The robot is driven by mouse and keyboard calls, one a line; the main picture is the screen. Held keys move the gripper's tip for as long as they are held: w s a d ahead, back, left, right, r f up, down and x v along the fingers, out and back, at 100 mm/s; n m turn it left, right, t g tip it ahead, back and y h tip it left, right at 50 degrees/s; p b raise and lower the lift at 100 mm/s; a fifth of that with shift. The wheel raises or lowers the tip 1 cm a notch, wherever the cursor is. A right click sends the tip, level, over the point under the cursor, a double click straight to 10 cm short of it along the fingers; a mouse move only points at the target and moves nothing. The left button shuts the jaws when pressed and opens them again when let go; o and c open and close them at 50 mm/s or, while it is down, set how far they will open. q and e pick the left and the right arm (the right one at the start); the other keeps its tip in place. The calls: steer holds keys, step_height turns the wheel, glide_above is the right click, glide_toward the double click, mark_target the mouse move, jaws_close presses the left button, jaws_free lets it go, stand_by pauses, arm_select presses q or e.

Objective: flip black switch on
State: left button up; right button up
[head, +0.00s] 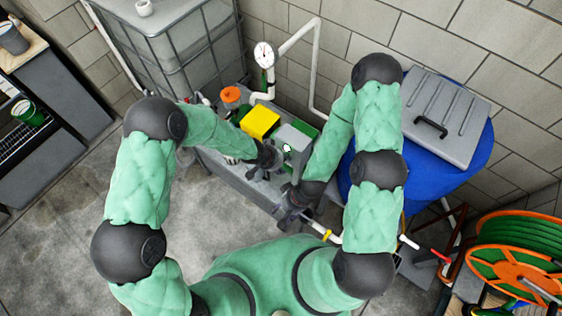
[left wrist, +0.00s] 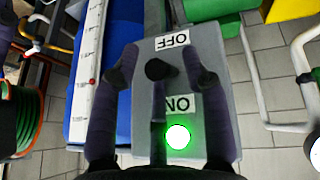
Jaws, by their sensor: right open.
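The grey switch box (head: 296,137) stands on the grey bench, beside a yellow box. In the left wrist view the box (left wrist: 210,50) shows an OFF label (left wrist: 173,41), an ON label (left wrist: 182,105) and a lit green light (left wrist: 177,136). The black switch (left wrist: 158,69) has a round knob close to the OFF label, with a dark bar below it; which way it leans I cannot tell. My left gripper (head: 276,159) is at the box, its fingers (left wrist: 160,66) open on either side of the knob, with gaps visible. My right gripper (head: 289,210) is open, lower, by the bench's front edge.
The yellow box (head: 260,122) and an orange cap (head: 230,95) are on the bench. A white pipe with a gauge (head: 265,55) rises behind. A blue barrel (head: 470,165) with a grey lid stands right; a hose reel (head: 520,255) is lower right. The floor at left is clear.

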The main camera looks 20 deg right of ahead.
arm_select(q)
steer(key=shift+r, duration=0.2)
steer(key=v, duration=0.7)
steer(key=shift+a+r, duration=0.15)
steer(key=shift+r, duration=0.05)
stand_by(0.3)
steer(key=shift+s, duration=0.1)
stand_by(0.4)
steer(key=s+a+f+n+g+y, duration=0.1)
steer(key=s+a+f+n, duration=0.6)
steer(key=a, duration=0.4)
steer(key=s+a+f+n+g, duration=0.1)
steer(key=s+a+f+n, duration=0.5)
steer(key=s+a+f, duration=0.3)
step_height(320, 180, down, 20)
steer(key=w+m+b, duration=0.1)
steer(key=b, duration=2.1)
steer(key=shift+w+d+r+b, duration=0.2)
steer(key=shift+w+d+b, duration=0.05)
steer(key=shift+w+b, duration=0.05)
